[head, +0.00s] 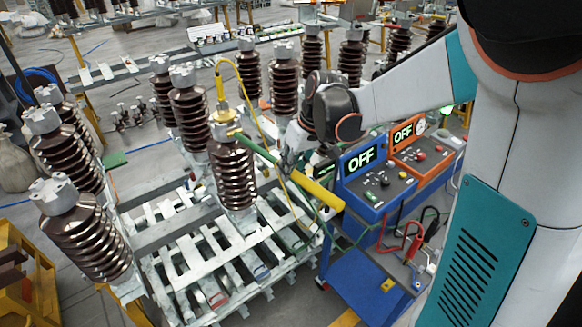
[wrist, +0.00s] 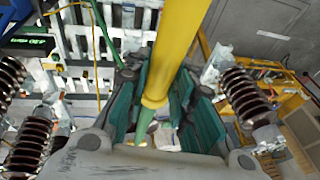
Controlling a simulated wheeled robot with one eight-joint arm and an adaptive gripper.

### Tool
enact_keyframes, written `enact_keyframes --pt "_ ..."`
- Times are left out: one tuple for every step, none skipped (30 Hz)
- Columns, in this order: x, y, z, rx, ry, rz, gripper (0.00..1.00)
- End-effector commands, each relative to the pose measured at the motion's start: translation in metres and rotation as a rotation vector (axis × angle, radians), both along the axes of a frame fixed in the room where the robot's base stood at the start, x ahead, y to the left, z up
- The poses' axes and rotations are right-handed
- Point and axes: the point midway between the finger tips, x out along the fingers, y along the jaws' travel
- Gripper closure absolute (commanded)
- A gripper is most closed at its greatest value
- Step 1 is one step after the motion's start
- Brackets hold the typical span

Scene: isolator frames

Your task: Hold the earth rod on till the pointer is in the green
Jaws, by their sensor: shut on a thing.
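The earth rod (head: 318,191) has a thick yellow handle and a thinner green shaft. My gripper (head: 291,152) is shut on it near where green meets yellow. In the wrist view the yellow handle (wrist: 164,45) runs up between the teal finger pads of my gripper (wrist: 160,110). The green end points left to the top of a brown ribbed insulator (head: 233,175) with a brass-coloured fitting (head: 223,113). Whether the tip touches is too small to tell. A small round dial (head: 420,127) shows on the orange box; its pointer cannot be read.
A blue box (head: 372,187) and the orange box (head: 425,160), both reading OFF, stand on a blue trolley right of the rod. A yellow cable (head: 243,85) loops from the fitting. Other insulators (head: 85,235) stand around the pale slatted frame. Red and black leads hang at the trolley.

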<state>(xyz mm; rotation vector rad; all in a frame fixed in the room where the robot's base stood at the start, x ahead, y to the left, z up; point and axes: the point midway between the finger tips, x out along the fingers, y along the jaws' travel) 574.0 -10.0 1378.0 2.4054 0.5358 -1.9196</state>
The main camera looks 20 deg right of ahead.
Motion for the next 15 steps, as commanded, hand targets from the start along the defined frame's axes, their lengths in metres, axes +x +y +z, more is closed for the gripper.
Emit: enact_keyframes --pt "0.001 0.000 0.000 0.001 -0.003 -0.001 1.00" --pt "0.000 0.000 0.000 0.001 -0.003 -0.001 1.00" --pt "-0.001 0.000 0.000 0.001 -0.003 -0.001 1.00" --pt "-0.003 -0.001 0.000 0.001 -0.003 -0.001 1.00" --pt "-0.005 -0.002 0.000 0.001 -0.003 -0.002 1.00" --pt "-0.008 -0.003 0.000 0.001 -0.002 -0.001 1.00" --pt "-0.011 -0.004 0.000 0.001 -0.002 -0.001 1.00" --pt "-0.013 -0.005 0.000 0.001 -0.001 -0.002 1.00" --pt "-0.017 -0.006 0.000 0.001 -0.001 -0.002 1.00" --pt "-0.020 -0.007 0.000 0.001 -0.001 -0.002 1.00" --pt "-0.022 -0.008 0.000 0.001 -0.001 -0.002 1.00" --pt "-0.026 -0.009 0.000 0.001 -0.002 -0.001 1.00" --pt "-0.028 -0.009 0.000 0.001 -0.002 -0.001 1.00" --pt "-0.031 -0.010 0.000 0.000 -0.001 -0.001 1.00" --pt "-0.034 -0.011 0.000 0.000 -0.001 -0.001 1.00"
